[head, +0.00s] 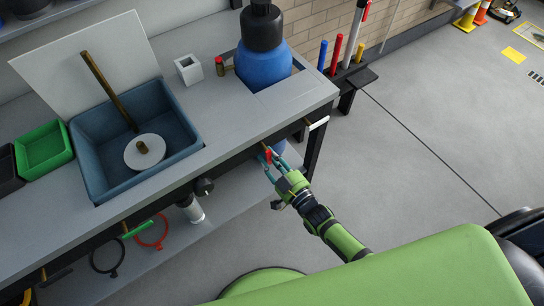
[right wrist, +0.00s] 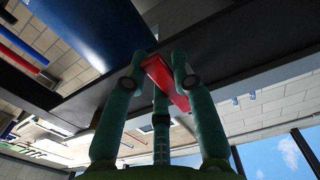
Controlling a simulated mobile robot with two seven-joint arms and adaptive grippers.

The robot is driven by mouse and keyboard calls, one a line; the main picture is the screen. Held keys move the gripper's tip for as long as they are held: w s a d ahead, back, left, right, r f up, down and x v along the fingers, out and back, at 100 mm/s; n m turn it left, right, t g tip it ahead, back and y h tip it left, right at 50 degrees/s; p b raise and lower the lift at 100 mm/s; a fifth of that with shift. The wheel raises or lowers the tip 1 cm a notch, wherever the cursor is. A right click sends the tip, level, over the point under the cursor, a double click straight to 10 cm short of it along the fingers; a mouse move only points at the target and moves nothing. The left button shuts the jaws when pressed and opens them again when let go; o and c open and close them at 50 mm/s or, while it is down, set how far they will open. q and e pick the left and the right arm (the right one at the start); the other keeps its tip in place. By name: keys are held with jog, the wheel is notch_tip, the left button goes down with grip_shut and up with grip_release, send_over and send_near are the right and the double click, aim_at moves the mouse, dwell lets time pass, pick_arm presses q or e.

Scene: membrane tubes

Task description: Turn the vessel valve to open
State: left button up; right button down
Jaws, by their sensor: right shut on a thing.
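The blue vessel (head: 262,66) with a black cap stands through the bench top at its right end. Its lower part shows under the bench edge, and it also shows in the right wrist view (right wrist: 95,30). A red valve handle (right wrist: 166,82) sits below the bench's front edge. My right gripper (head: 270,157) reaches in from the lower right and is shut on this handle; in the right wrist view its fingers (right wrist: 158,75) lie on both sides of it. A second small red handle on a brass fitting (head: 220,66) is left of the vessel. My left gripper is not in view.
A black tool rack (head: 352,78) stands right of the bench.

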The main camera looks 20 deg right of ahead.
jog(key=shift+a, duration=0.1)
dwell(0.5)
jog(key=c, duration=1.3)
grip_release()
jog(key=shift+o, duration=0.2)
jog(key=shift+s, duration=0.1)
jog(key=shift+s, duration=0.3)
jog(key=v, duration=1.1)
jog(key=shift+s, duration=0.1)
